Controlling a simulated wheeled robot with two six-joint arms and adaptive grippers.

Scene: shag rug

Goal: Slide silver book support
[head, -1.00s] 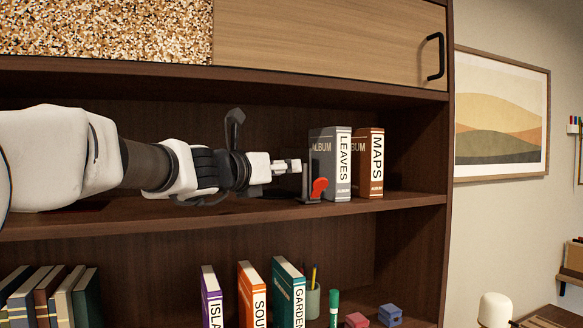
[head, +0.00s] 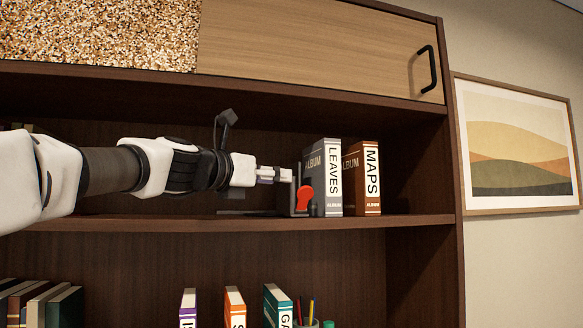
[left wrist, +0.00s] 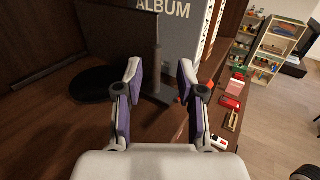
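The book support (head: 296,191) stands on the middle shelf, a dark grey upright with a red knob or lever (head: 305,197) on its near side. It is just left of the grey LEAVES album (head: 323,180), close to it; I cannot tell whether they touch. In the left wrist view its dark upright plate (left wrist: 157,60) shows ahead, before the grey album. My left gripper (head: 288,175) is at the support's left side. In the left wrist view its purple-and-white fingers (left wrist: 161,82) are spread apart, with the plate's edge seen between them. My right gripper is not in view.
The brown MAPS album (head: 362,178) stands right of LEAVES, with bare shelf (head: 405,219) beyond it to the side wall. The board above limits height. Several books and a pencil cup (head: 306,322) are on the shelf below. A black door handle (head: 427,69) sticks out above.

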